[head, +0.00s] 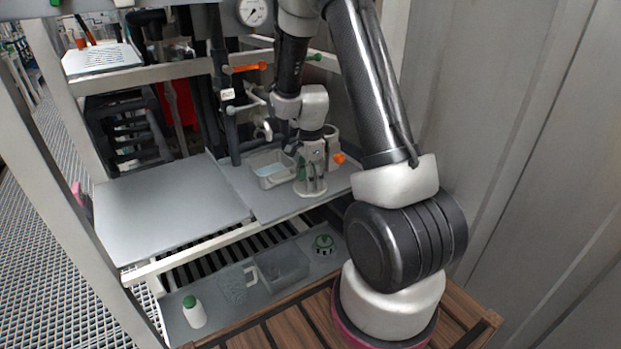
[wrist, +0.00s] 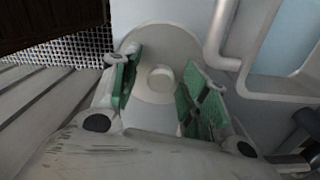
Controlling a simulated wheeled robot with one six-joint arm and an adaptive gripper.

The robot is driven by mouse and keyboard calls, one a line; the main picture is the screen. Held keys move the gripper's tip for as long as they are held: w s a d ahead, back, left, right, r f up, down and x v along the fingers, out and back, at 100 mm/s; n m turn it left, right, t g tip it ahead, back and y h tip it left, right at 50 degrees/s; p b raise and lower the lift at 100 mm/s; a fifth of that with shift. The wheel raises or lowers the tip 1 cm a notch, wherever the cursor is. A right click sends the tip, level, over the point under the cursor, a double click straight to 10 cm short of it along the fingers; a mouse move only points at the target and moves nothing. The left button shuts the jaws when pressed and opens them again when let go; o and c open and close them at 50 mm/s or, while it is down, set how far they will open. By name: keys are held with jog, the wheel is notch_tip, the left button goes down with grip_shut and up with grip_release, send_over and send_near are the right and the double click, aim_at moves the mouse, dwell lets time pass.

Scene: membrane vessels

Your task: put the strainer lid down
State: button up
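The strainer lid (head: 310,191) is a pale round disc that appears to lie flat on the grey worktop, under my gripper (head: 312,178). In the wrist view the lid (wrist: 165,42) shows its short round knob (wrist: 161,78) in the middle. My gripper (wrist: 162,85) has its two green-padded fingers spread to either side of the knob, with a visible gap on both sides. The gripper holds nothing.
A clear tub (head: 258,160) with bluish liquid stands just left of the lid. An orange-handled valve (head: 339,158) is close on the right. The left worktop panel (head: 165,205) is bare. The lower shelf holds a white bottle (head: 193,312), a jug (head: 236,284) and a grey bin (head: 284,270).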

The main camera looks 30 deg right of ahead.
jog(key=shift+r, duration=0.1)
notch_tip(320, 180, up, 12)
jog(key=s+a+r+n+t, duration=0.2)
jog(key=s+a+r+n, duration=0.1)
jog(key=s+r+n, duration=0.75)
jog(key=s+a+r+n+t, duration=0.1)
jog(key=s+r+n, duration=0.1)
jog(key=s+n, duration=0.2)
jog(key=s+a+r+n+t, duration=0.1)
jog(key=s+r+n, duration=0.2)
jog(key=s, duration=0.6)
jog(key=shift+a+n, duration=0.15)
jog(key=shift+n, duration=1)
